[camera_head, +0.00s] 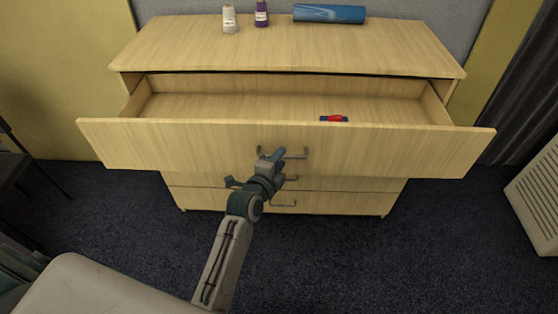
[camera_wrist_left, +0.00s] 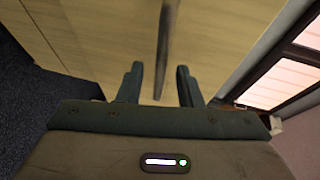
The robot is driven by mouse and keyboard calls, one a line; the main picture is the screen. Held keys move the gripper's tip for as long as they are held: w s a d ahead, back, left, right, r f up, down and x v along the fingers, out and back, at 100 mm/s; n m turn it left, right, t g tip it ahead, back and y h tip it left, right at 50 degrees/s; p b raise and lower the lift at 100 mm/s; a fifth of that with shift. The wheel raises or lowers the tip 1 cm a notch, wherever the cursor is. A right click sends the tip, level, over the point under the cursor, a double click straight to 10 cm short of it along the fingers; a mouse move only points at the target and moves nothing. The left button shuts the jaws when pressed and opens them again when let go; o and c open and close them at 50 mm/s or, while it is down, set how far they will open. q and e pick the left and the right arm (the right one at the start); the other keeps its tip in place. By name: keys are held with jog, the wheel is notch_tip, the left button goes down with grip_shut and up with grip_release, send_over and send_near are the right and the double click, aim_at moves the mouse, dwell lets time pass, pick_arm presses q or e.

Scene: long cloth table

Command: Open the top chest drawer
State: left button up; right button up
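The light wooden chest has its top drawer (camera_head: 390,144) pulled well out, with the inside showing from above. The metal handle (camera_head: 299,156) is on the middle of the drawer front. My left gripper (camera_head: 272,157) is in front of the drawer at the left part of this handle. In the left wrist view its two fingers (camera_wrist_left: 160,75) are apart, and the handle bar (camera_wrist_left: 165,40) runs lengthwise in line with the gap between them. I cannot tell whether the fingers touch the bar. My right gripper is not in view.
A small red and blue item (camera_head: 334,119) lies in the open drawer. A white bottle (camera_head: 230,19), a purple bottle (camera_head: 261,14) and a blue cylinder (camera_head: 329,13) are on the chest top. Closed lower drawers sit below. A white slatted unit (camera_head: 540,195) stands at right.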

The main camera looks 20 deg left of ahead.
pick_arm(q)
jog(key=b+v, duration=0.2)
jog(key=v, duration=0.9)
jog(key=shift+b, duration=0.4)
jog(key=shift+w+f, duration=0.1)
